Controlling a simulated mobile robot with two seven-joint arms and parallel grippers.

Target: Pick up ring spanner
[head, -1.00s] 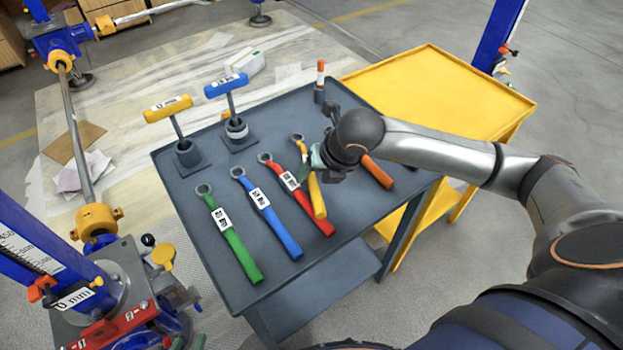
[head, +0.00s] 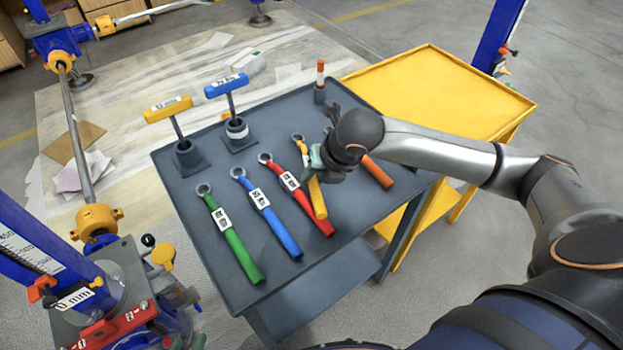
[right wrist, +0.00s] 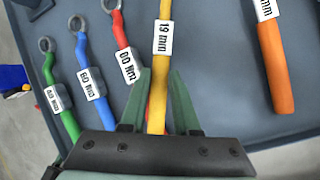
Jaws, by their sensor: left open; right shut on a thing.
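A yellow ring spanner (head: 318,197) lies on the dark grey cart top (head: 195,235), its ring end pointing away from me. In the right wrist view the yellow spanner (right wrist: 161,62) carries a white "19 mm" label. My right gripper (head: 316,160) is at the middle of this spanner, partly hiding it in the head view. No lift off the cart top is visible. My left gripper is not in view.
Red (head: 310,205), blue (head: 268,214) and green (head: 236,245) wrenches lie left of the yellow spanner. An orange-handled tool (head: 377,171) lies close on its right. T-handled tools (head: 168,108) stand at the back left. A yellow cart (head: 440,85) adjoins on the right.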

